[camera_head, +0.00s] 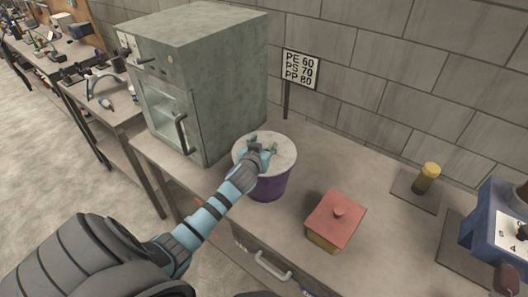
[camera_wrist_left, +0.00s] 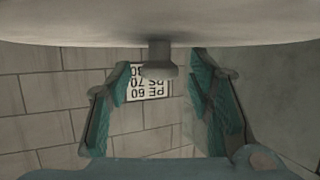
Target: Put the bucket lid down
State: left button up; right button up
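A purple bucket (camera_head: 268,188) stands on the bench, with a pale round bucket lid (camera_head: 284,148) on its top. My left gripper (camera_head: 262,147) is over the lid, at its middle. In the left wrist view the lid's underside or face (camera_wrist_left: 160,30) fills the top edge, and its knob (camera_wrist_left: 158,58) sticks out between the two fingers. The left gripper (camera_wrist_left: 160,82) is open there, with a gap on both sides of the knob. Whether the lid sits fully on the rim cannot be told. My right gripper is not in view.
A grey-green oven (camera_head: 205,80) stands left of the bucket. A red-lidded box (camera_head: 336,215) is at its right front. A sign (camera_head: 300,69) stands behind, near the block wall. A yellow-topped piece (camera_head: 428,175) and a blue device (camera_head: 497,215) are farther right. The bench between is clear.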

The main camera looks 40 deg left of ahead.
pick_arm(q)
grip_shut()
jog(key=shift+r, duration=0.15)
